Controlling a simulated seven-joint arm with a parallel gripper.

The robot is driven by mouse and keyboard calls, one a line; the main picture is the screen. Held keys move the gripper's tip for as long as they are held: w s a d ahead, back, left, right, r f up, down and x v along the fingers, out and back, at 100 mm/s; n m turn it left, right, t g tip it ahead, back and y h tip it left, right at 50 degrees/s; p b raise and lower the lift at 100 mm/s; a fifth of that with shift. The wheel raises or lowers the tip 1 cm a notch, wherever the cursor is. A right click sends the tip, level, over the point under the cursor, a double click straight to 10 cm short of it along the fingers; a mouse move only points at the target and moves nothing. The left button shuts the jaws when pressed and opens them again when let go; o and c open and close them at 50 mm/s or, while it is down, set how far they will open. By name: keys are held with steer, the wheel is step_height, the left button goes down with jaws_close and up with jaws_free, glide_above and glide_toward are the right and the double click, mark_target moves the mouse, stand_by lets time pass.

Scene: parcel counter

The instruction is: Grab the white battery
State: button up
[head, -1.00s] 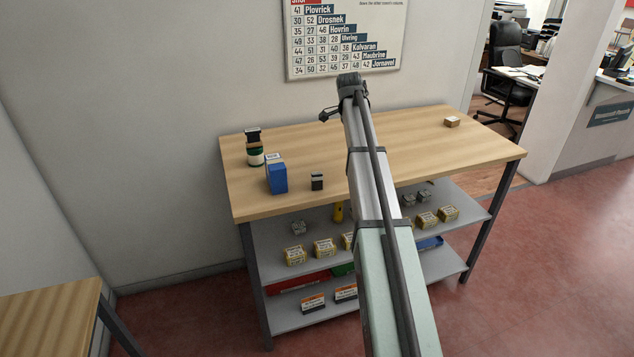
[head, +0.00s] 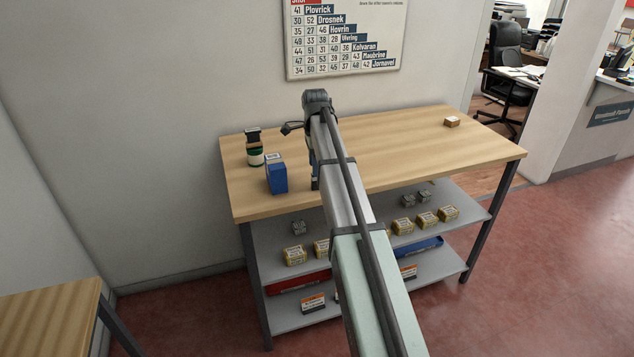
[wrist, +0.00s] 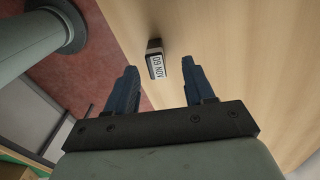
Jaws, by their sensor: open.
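I cannot make out a white battery in either view. My gripper (wrist: 160,76) is open and empty in the wrist view, its two dark blue fingers apart. A small dark block (wrist: 154,46) with a white label reading "NOV 60" or similar stands on the wooden counter, just beyond the gap between the fingertips and not touched.
A blue box (head: 276,178) stands left of the gripper on the counter (head: 410,150). A small carton (head: 452,121) lies far right. Shelves below hold several yellow boxes (head: 426,220).

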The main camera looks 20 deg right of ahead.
steer(key=shift+s+d+f, duration=0.1)
steer(key=shift+s+f, duration=0.05)
steer(key=shift+f, duration=1.3)
steer(key=shift+s+d+f, duration=0.1)
steer(key=shift+s+f, duration=0.05)
steer(key=shift+f, duration=1.3)
jaws_close()
